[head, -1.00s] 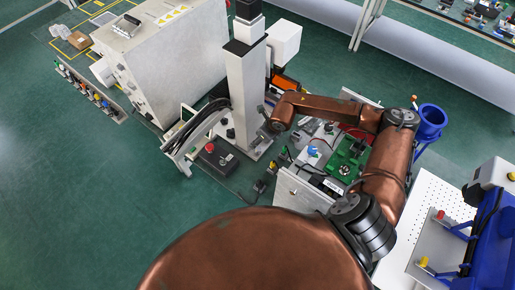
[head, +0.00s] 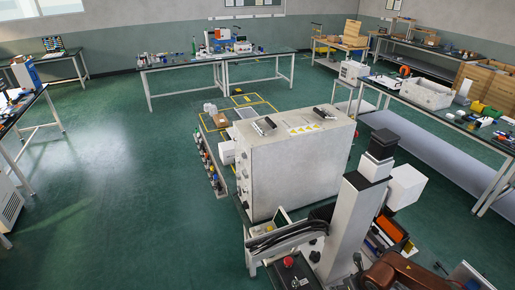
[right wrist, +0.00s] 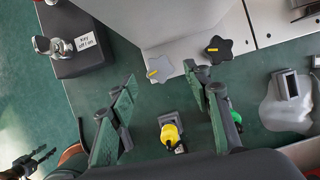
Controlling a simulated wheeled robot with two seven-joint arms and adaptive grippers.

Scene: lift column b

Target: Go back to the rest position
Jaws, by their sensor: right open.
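My right gripper (right wrist: 160,78) shows in the right wrist view, its two green-padded fingers spread apart with nothing between them. A yellow-topped knob (right wrist: 171,134) shows below and between the fingers, apart from them. In the head view only a copper part of my arm (head: 402,272) shows at the bottom edge, right of the white column. The right gripper is not visible there. My left gripper is not seen.
The white lift column (head: 354,225) stands close in front, beside a large grey cabinet (head: 295,165). Workbenches (head: 215,62) stand farther back. The green floor at left (head: 110,190) is clear.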

